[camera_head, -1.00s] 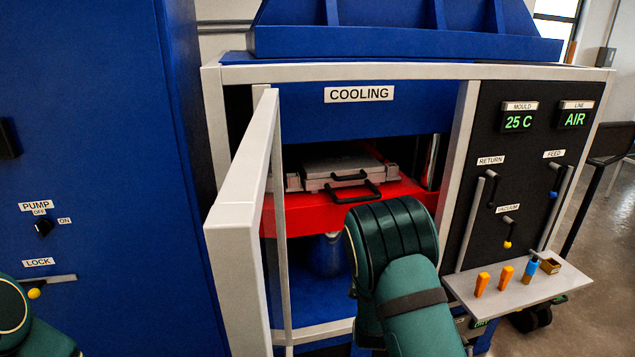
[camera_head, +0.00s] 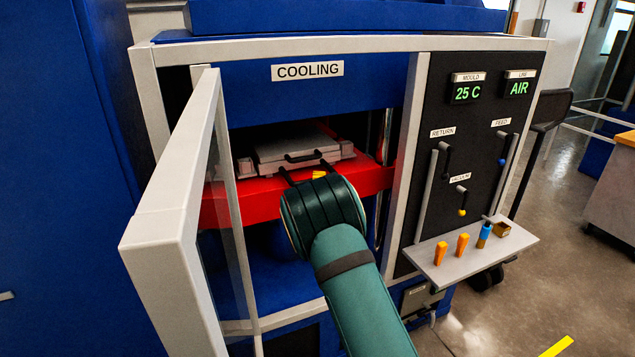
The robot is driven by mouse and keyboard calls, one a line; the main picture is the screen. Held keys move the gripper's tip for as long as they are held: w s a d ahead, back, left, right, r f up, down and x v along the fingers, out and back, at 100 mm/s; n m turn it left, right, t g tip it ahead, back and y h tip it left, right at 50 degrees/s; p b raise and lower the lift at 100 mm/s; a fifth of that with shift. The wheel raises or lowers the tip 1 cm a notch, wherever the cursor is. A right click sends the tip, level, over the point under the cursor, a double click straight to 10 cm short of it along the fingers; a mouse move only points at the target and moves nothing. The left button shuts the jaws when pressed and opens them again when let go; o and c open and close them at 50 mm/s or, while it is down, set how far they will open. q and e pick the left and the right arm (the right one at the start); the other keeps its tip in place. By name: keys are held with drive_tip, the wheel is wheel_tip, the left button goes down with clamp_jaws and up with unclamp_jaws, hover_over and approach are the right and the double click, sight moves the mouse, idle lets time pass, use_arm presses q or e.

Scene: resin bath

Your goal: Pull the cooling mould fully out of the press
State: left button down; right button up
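The grey flat mould (camera_head: 287,147) sits on the red platen (camera_head: 245,196) inside the press opening under the COOLING sign. It has a black upper handle (camera_head: 304,157) on its front face. A lower black handle (camera_head: 287,175) is mostly hidden behind my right wrist. My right arm reaches in from below to the front of the red platen. Its gripper is hidden behind the wrist, so I cannot see its fingers or whether they hold the lower handle. A small yellow piece shows just above the wrist; I cannot tell what it is. My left gripper is not in view.
The press door (camera_head: 177,205) stands open to the left of the opening. On the right, a black panel carries levers and displays reading 25 C and AIR. Open floor lies right.

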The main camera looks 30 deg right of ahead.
drive_tip(key=shift+x, duration=1.35)
clamp_jaws()
